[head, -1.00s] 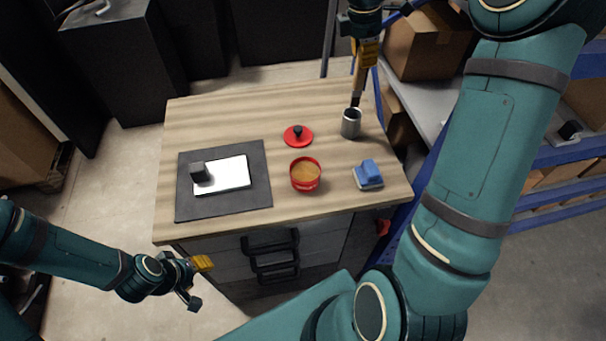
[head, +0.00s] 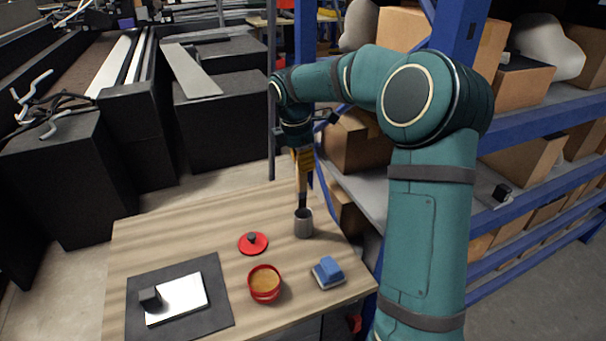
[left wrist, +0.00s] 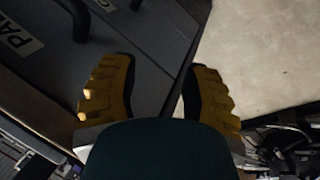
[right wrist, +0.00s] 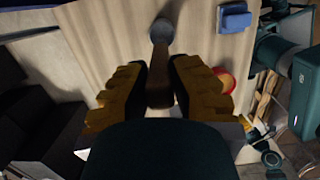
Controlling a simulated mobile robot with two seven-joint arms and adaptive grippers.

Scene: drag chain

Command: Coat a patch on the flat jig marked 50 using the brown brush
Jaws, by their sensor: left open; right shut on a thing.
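My right gripper (head: 303,163) is shut on the handle of the brown brush (head: 303,194) and points down. The brush stands upright, its lower end in or at the mouth of a grey metal cup (head: 303,226). The brush (right wrist: 160,80) and the cup (right wrist: 161,31) also show in the right wrist view. A white flat plate (head: 180,300) lies on a dark mat (head: 215,325) at the front left, with a dark block (head: 149,298) at its left end. I cannot read a 50 on it. My left gripper (left wrist: 158,95) is open and empty, away from the tabletop.
A red pot (head: 264,285) with brown contents stands right of the mat. Its red lid (head: 252,243) lies behind it. A blue-topped block (head: 328,271) sits near the right edge. A blue shelf rack (head: 540,190) with boxes stands right. The table's back left is clear.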

